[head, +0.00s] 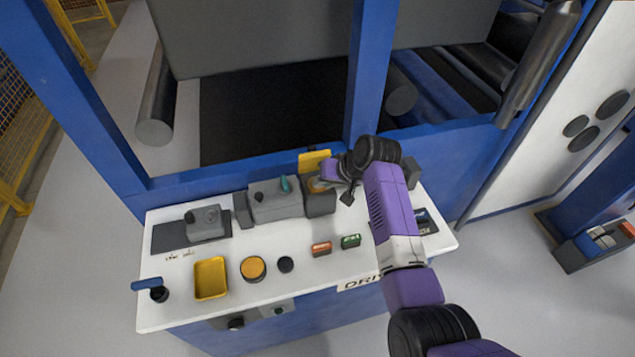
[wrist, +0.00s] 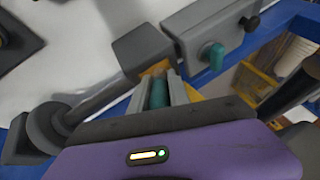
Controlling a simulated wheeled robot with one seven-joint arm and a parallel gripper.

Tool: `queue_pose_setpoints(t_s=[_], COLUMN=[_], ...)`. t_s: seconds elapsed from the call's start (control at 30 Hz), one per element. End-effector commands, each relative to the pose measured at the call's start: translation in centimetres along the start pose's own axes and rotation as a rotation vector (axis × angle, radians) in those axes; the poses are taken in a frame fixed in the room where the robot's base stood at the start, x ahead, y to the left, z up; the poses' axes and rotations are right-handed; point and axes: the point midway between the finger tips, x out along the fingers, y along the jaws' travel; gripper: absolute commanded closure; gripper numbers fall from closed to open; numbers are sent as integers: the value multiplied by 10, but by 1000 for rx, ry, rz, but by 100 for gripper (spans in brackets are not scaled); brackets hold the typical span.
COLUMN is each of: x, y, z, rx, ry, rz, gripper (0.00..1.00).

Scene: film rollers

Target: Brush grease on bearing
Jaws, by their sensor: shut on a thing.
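My gripper (wrist: 160,92) is shut on a teal-handled brush (wrist: 158,94), seen between its fingers in the wrist view. An amber patch (wrist: 156,68) shows at the brush's far end, against a grey bearing block (wrist: 140,48); I cannot tell whether it is bristles or grease. In the head view, my gripper (head: 330,178) is over the right end of the bearing block (head: 320,204), at the back of the white bench. The bearing itself is mostly hidden by the gripper. A round black pot (head: 253,268) with orange-yellow grease stands at the front of the bench.
A grey housing with a teal knob (head: 285,184) adjoins the block's left side. A shaft (wrist: 98,104) runs from the block in the wrist view. A yellow tray (head: 210,278), a black knob (head: 286,264) and two small red and green items (head: 350,241) occupy the bench (head: 300,285). Blue posts (head: 368,70) stand behind.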

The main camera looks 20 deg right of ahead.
Motion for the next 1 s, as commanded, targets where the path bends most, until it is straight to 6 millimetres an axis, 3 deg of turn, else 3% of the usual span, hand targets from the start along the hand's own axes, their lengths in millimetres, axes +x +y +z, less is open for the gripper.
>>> queue_pose_setpoints(t_s=[0.27,0.6,1.0], x=[-3,-9,-13], y=[8,33,33], z=[-3,-9,-11], rx=[0,1,-1], ry=[0,0,-1], rz=[-1,0,-1], gripper=[100,100,100])
